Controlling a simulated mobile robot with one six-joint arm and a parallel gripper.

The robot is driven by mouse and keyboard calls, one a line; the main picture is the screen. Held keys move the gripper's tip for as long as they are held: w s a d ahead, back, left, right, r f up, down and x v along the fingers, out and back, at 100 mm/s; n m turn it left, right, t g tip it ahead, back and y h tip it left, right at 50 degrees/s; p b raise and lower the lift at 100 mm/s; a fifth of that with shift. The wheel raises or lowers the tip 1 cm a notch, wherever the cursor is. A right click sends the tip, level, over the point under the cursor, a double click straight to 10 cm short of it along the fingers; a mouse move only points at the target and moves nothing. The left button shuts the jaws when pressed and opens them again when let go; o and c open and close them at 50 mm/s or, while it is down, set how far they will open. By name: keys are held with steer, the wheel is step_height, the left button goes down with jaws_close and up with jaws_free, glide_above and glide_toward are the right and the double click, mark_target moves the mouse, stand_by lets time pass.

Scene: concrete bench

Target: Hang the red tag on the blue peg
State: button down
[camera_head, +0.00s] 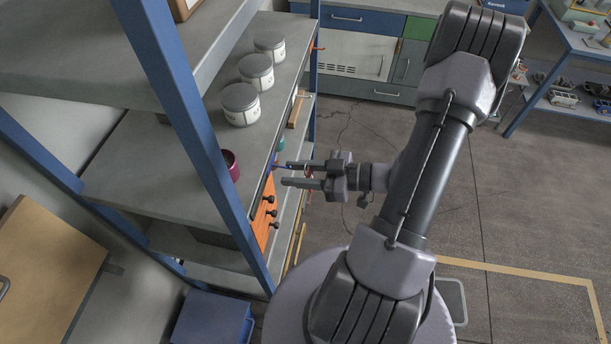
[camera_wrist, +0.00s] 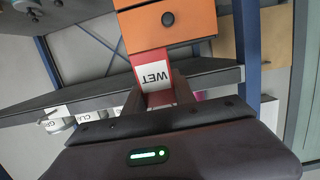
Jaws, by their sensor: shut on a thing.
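The red tag (camera_wrist: 166,53) with a white label reading WET shows in the wrist view, between the fingers of my gripper (camera_wrist: 158,100). The fingers are shut on its lower part in that view. In the head view my gripper (camera_head: 284,173) reaches left to the shelf's front edge; the tag is too small there to make out. A small blue patch (camera_head: 271,163) lies just beyond the fingertips, at the shelf edge. I cannot tell whether it is the blue peg, or whether the tag touches it. No blue peg is clear in the wrist view.
An orange drawer front (camera_head: 262,213) with dark knobs hangs below the shelf, close to my fingers; it also shows in the wrist view (camera_wrist: 190,28). A magenta cup (camera_head: 231,166) and grey-lidded jars (camera_head: 241,104) stand on the shelf (camera_head: 165,165). A blue post (camera_head: 190,110) rises nearby.

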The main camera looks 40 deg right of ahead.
steer(key=b+x, duration=0.1)
steer(key=x, duration=0.4)
steer(key=shift+w+a+r, duration=0.1)
steer(key=shift+w+a, duration=0.15)
steer(key=shift+w, duration=0.05)
stand_by(0.6)
steer(key=c, duration=0.9)
jaws_free()
steer(key=shift+c, duration=0.2)
